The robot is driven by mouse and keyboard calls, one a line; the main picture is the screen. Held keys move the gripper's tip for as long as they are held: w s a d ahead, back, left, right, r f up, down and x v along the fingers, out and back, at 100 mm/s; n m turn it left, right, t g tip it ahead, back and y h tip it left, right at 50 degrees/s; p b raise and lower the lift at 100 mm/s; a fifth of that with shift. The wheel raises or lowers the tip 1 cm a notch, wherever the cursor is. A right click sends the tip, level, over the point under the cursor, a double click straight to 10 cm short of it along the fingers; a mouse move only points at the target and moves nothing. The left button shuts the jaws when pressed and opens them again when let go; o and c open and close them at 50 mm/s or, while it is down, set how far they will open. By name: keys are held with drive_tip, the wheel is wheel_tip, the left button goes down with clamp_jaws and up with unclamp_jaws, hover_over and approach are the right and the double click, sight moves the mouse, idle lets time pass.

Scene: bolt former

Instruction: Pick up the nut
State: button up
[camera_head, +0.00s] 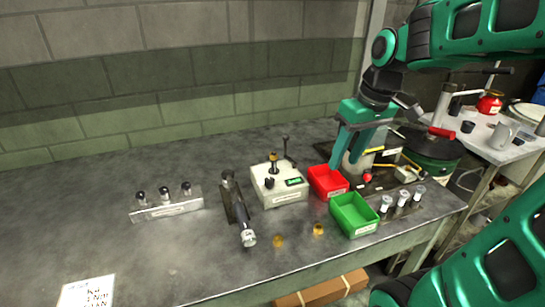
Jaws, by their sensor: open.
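Two small brass-coloured pieces lie on the grey table: one at the left (278,240) and one at the right (318,229), in front of the white tester box. They may be nuts, but they are too small to tell for sure. My gripper (346,162) is open, pointing down above the area behind the red bin and to its right. It is well apart from both brass pieces. Nothing shows between its fingers, though the view there is cluttered.
A red bin (326,181) and a green bin (352,216) stand right of the tester box (277,187). Holders with upright metal pieces stand at left (166,209) and right (402,208). A dark tool (237,207) lies left of the tester. The table's front left is mostly clear.

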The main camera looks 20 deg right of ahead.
drive_tip(key=w+a+r+n+t+y, duration=0.15)
drive_tip(key=w+a+r+n, duration=0.35)
drive_tip(key=w+a+n, duration=0.6)
drive_tip(key=m, duration=0.3)
approach(274, 153)
drive_tip(key=f, duration=0.1)
drive_tip(key=shift+g, duration=0.25)
drive_tip(key=shift+w+x, duration=0.15)
drive_tip(key=shift+x, duration=1.55)
drive_tip(key=shift+w+x, duration=0.15)
drive_tip(key=shift+x, duration=1.6)
drive_tip(key=shift+a+r, duration=0.1)
drive_tip(key=shift+c, duration=0.6)
clamp_jaws()
